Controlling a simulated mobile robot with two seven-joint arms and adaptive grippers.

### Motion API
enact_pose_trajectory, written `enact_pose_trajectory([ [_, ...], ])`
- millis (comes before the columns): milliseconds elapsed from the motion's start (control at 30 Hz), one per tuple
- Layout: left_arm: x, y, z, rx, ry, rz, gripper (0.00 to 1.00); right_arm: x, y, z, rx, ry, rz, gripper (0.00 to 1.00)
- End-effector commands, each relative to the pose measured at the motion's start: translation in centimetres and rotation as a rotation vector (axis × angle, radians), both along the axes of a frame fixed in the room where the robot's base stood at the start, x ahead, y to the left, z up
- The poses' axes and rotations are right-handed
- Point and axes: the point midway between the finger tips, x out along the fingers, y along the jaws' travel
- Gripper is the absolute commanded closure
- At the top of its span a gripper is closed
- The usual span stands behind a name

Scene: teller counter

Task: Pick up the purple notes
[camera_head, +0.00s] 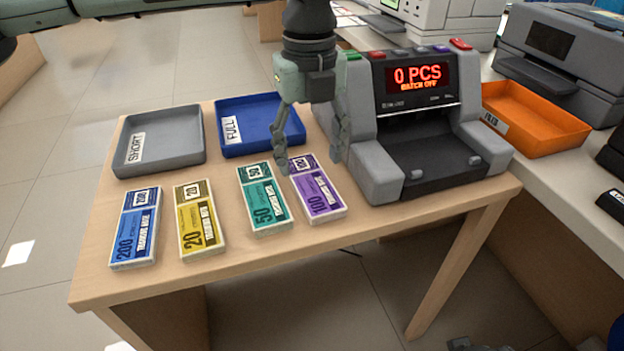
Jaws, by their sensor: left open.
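The purple notes (319,195) are a banded bundle marked 100. They lie flat on the wooden table, rightmost in a row of bundles, just left of the counting machine. My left gripper (311,161) points down above the far end of the purple notes. Its fingers are spread, one on each side of that end, with nothing held. I cannot tell how high the fingertips are above the table. A small grey mechanical part at the bottom edge looks like my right gripper (474,344), mostly cut off.
Teal (263,203), yellow (199,222) and blue (136,230) bundles lie to the left. A grey SHORT tray (186,162) and a blue FULL tray (292,137) stand behind. The counting machine (374,150) reads 0 PCS. An orange tray (548,150) sits on the right counter.

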Motion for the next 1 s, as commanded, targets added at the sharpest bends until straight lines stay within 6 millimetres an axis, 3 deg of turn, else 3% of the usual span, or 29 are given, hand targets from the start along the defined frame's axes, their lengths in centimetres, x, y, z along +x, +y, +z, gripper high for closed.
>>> enact_pose_trajectory([
  [300,0.4,-0.1,-4.3,0.001,0.000,-0.001,0.38,0.1,0.1,-1.6,0.009,0.007,0.001,0.60],
  [600,0.4,-0.1,-4.7,0.001,-0.001,-0.001,0.39,0.1,0.1,-1.7,0.010,0.007,0.001,0.60],
  [900,0.4,-0.1,-4.7,0.001,-0.001,-0.001,0.76,0.1,0.1,-1.7,0.009,0.007,0.000,0.60],
  [1000,0.4,-0.1,-4.7,0.000,-0.001,-0.001,0.80,0.1,0.1,-1.7,0.009,0.007,0.000,0.60],
])
